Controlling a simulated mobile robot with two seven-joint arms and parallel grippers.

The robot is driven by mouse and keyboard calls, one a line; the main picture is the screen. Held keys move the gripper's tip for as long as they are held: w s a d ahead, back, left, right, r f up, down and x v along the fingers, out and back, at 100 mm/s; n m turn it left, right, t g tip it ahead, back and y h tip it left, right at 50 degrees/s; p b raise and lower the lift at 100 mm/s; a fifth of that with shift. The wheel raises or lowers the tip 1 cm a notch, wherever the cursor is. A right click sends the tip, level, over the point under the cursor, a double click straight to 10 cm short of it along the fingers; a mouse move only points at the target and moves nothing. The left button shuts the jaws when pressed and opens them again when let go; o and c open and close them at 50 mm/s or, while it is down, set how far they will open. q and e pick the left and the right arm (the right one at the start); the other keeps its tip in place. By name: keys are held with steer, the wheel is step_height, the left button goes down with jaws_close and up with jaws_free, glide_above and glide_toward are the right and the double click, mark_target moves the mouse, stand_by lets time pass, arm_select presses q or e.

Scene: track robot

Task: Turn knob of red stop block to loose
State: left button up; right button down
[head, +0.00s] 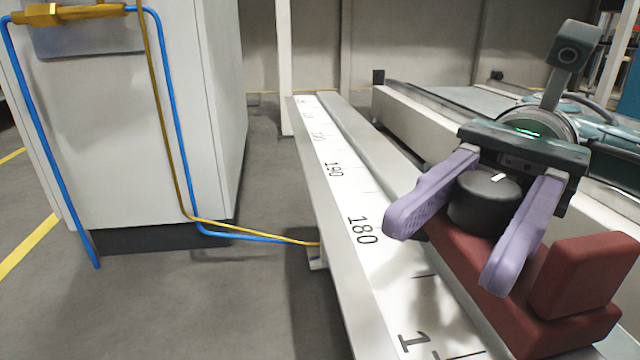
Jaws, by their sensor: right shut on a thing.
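The red stop block (588,275) sits on the track at the lower right, beside the white scale strip. Its black round knob (484,208) stands on the block's lower part and has a white mark on top near its far right edge. My right gripper (450,246) reaches in from the upper right, with one purple finger on each side of the knob, shut on it. The fingers hide part of the knob's sides and part of the block. My left gripper is not in the head view.
The white scale strip (338,190) with printed numbers runs along the rail from far to near. Grey floor (200,300) lies open at the lower left.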

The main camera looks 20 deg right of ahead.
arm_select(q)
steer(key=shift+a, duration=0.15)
arm_select(e)
steer(key=shift+s+n+g+h, duration=0.1)
steer(key=shift+n+g+h, duration=0.3)
steer(key=shift+g, duration=0.3)
steer(key=c, duration=0.7)
jaws_free()
steer(key=shift+o, duration=1.3)
steer(key=shift+a, duration=0.15)
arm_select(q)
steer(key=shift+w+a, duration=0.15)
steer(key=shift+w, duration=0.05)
